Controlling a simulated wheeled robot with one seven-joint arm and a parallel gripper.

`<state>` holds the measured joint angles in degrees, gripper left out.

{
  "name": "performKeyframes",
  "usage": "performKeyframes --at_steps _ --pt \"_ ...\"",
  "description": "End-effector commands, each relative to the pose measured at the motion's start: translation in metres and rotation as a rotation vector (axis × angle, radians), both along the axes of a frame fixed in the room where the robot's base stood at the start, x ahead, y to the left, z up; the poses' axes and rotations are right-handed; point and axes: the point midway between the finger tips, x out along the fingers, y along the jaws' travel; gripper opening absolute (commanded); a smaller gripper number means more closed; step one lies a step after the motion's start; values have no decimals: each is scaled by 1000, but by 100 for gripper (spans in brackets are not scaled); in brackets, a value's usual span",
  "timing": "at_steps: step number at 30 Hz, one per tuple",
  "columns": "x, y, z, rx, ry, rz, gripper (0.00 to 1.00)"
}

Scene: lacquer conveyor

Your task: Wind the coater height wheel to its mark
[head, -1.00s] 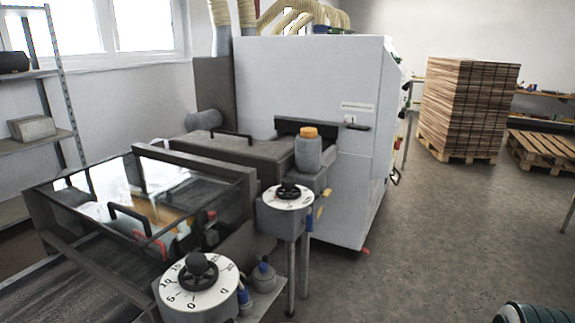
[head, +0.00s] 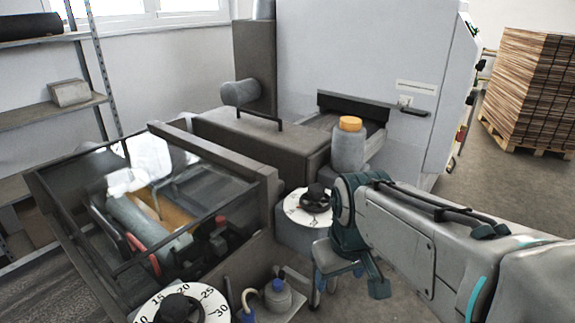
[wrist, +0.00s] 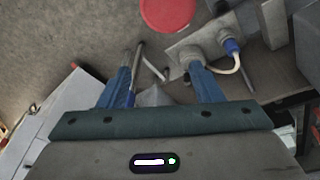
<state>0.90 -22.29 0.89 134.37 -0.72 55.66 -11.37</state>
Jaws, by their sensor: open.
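Two round white dials with black knobs stand on the coating machine; I cannot tell which is the coater height wheel. The near dial (head: 207,305), numbered up to 30, is cut off by the bottom edge in the head view. The far dial (head: 296,207) stands just left of my arm, and its right side is partly covered. The marks and pointer positions are too small to read surely. My gripper (wrist: 163,72) is open and empty. In the head view it hangs to the right of and below the far dial. Neither dial shows clearly between its fingers.
A glass-covered box (head: 150,215) fills the left. A grey canister with an orange cap (head: 348,145) stands behind the far dial. A red disc (wrist: 167,12) shows in the wrist view. Open floor lies right.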

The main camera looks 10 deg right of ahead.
Motion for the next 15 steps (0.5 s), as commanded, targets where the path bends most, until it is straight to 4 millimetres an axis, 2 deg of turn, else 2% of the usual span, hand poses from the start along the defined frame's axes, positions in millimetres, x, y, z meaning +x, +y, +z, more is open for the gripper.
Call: performKeyframes --at_steps 1,6,12,15 --pt "20 1 28 -23 17 96 59" --pt "83 7 91 -96 83 500 59" --pt "154 9 149 -140 150 964 59" --pt "182 7 168 -147 169 1160 59"
